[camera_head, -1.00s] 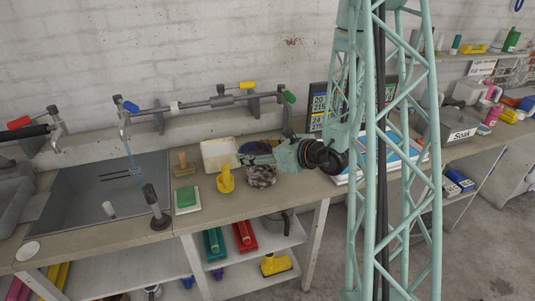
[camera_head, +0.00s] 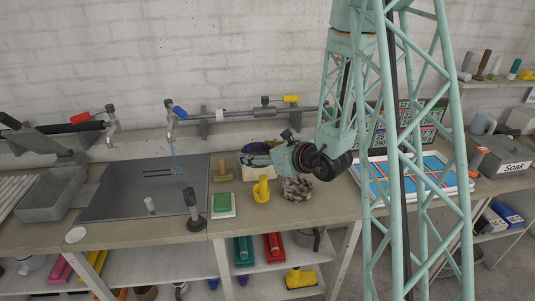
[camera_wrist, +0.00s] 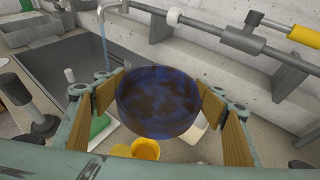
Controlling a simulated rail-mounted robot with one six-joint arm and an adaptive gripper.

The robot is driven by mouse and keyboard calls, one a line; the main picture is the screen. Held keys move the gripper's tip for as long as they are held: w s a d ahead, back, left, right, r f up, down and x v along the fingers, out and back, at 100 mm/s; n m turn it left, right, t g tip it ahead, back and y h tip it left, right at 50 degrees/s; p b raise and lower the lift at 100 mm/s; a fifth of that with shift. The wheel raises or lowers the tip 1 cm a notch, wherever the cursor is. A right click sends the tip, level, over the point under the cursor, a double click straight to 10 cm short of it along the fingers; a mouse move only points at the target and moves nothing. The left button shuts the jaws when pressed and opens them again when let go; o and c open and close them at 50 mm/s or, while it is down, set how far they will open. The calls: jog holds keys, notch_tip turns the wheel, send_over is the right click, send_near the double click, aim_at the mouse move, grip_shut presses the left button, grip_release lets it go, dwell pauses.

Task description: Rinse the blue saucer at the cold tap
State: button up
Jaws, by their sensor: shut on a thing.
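My gripper (camera_head: 258,150) is shut on the blue saucer (camera_wrist: 158,102), its tan pads at the saucer's left and right edges in the wrist view. The saucer is dark blue with brown patches over its face. In the head view it is small and partly hidden at my gripper's end, above the counter and right of the sink. The blue-handled tap (camera_head: 178,112) stands behind the sink (camera_head: 130,190). A thin water stream (camera_head: 177,160) falls from it into the sink, apart from the saucer; the stream also shows in the wrist view (camera_wrist: 103,42).
A red-handled tap (camera_head: 82,118) is farther left, and a yellow handle (camera_head: 290,98) sits on the wall pipe. A yellow mug (camera_head: 261,190), green sponge (camera_head: 222,203) and crumpled cloth (camera_head: 297,188) lie on the counter under my arm. A dark upright post (camera_head: 193,212) stands at the sink's front right.

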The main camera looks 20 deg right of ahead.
jog(key=w+a+r+p, duration=0.1)
jog(key=w+a+r, duration=0.1)
jog(key=a, duration=0.3)
jog(key=w+a+r+p, duration=0.1)
jog(key=a+r, duration=0.1)
jog(key=a, duration=0.4)
jog(key=shift+w+r, duration=0.2)
jog(key=shift+w, duration=0.15)
